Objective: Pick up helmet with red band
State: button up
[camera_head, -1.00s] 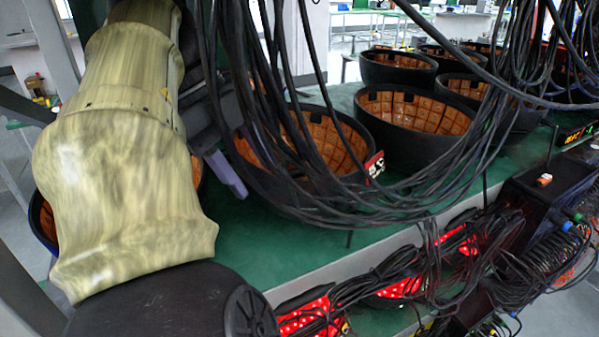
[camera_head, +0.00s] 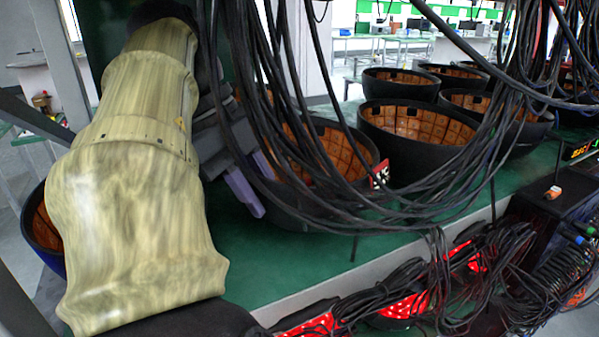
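Several black bowl-shaped helmets with orange padded insides rest open side up on a green shelf. The nearest helmet (camera_head: 345,150) has a small red patch with pale marks (camera_head: 379,175) at its right rim. I cannot tell if this is a red band. Hanging black cables hide much of this helmet. My gripper (camera_head: 254,180) is at its left side, with purple fingers pointing down and to the right. The fingers look apart, with a dark gap between them. I cannot tell whether the helmet's wall lies between them. My arm in its pale yellow cover fills the left of the view.
A thick bundle of black cables (camera_head: 290,90) hangs in front of the helmets, close to my gripper. Another helmet (camera_head: 420,130) stands behind to the right. The green shelf (camera_head: 250,265) is bare at the front. Red-lit strips (camera_head: 405,305) and tangled cables lie below its edge.

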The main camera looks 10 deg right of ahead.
grip_shut()
jog(key=shift+r, duration=0.1)
